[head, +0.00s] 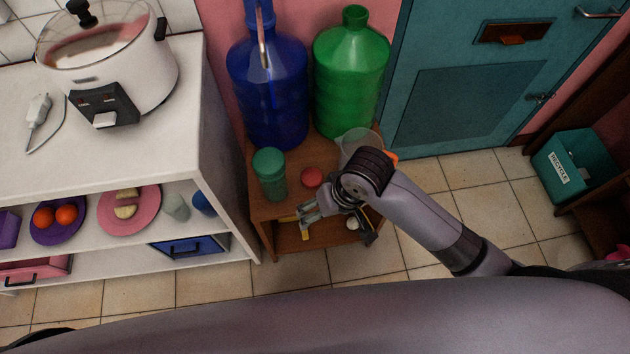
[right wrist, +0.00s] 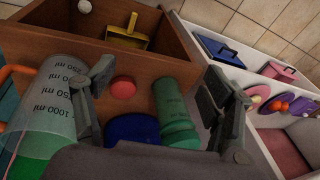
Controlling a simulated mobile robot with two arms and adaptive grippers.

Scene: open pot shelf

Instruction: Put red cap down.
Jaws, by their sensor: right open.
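The red cap (head: 312,177) lies on the top of a small wooden stand (head: 258,207), beside a green jar. In the right wrist view the red cap (right wrist: 123,86) shows on the wood between the two fingers, nearer the left one. My right gripper (head: 311,211) is over the front edge of the stand, just in front of the cap. Its fingers are spread apart and hold nothing; they also show in the right wrist view (right wrist: 160,72). My left gripper is not in view.
A green jar (head: 270,174) stands left of the cap. A clear measuring jug (head: 360,142) stands right, close to my arm. Large blue (head: 268,95) and green (head: 350,75) bottles stand behind. A yellow dustpan (right wrist: 125,40) is on the lower shelf. A white shelf unit (head: 185,125) borders the left.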

